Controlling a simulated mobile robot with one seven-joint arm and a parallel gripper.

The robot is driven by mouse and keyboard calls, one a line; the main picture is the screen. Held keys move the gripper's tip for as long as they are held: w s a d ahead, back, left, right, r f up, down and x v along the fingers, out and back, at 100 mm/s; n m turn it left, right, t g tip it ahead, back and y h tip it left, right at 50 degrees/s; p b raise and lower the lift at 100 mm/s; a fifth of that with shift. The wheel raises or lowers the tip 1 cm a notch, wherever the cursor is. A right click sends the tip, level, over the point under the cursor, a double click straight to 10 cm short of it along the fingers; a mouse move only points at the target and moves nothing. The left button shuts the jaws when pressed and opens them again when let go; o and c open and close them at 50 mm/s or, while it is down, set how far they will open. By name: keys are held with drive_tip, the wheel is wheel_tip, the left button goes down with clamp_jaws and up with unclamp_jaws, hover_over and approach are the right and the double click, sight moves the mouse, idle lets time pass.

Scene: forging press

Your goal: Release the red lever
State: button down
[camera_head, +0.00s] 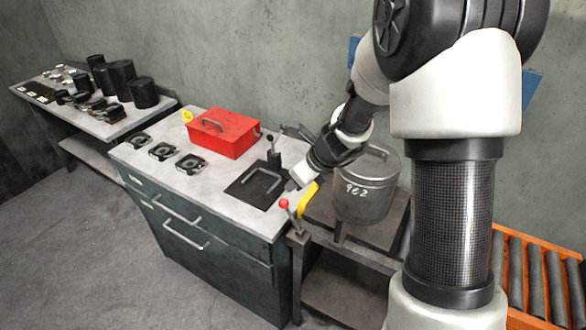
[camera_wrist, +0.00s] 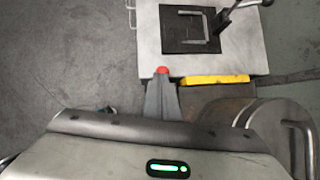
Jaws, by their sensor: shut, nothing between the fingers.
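The red lever shows as a red ball knob (camera_head: 284,203) on a short rod above a dark post at the near right corner of the cabinet. In the wrist view the red knob (camera_wrist: 162,70) shows just past the tips of my gripper (camera_wrist: 161,82). In the head view my gripper (camera_head: 291,187) points down and left, a little above and behind the knob. Its fingers are shut and empty. I cannot tell whether the fingertips touch the knob. The lever's rod is mostly hidden behind the fingers in the wrist view.
A yellow bar (camera_head: 307,199) lies close beside the gripper. A metal pot (camera_head: 366,190) marked 962 stands to its right. On the cabinet top are a black plate with a handle (camera_head: 256,187), a black-knobbed lever (camera_head: 272,152) and a red box (camera_head: 222,133). Orange-framed rollers (camera_head: 535,275) are at right.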

drive_tip(key=r, duration=0.4)
drive_tip(key=shift+s+r, duration=0.35)
drive_tip(key=shift+r, duration=0.05)
drive_tip(key=s+d+r+n, duration=0.1)
drive_tip(key=s+r+n, duration=1.2)
drive_tip(key=s+n, duration=0.15)
drive_tip(key=s+d+r+n+h, duration=0.2)
drive_tip(key=s+d+n+h, duration=0.2)
drive_tip(key=s+d+n, duration=0.3)
drive_tip(key=s+n, duration=0.5)
drive_tip(key=shift+r+n, duration=0.2)
drive_tip(key=shift+n, duration=0.15)
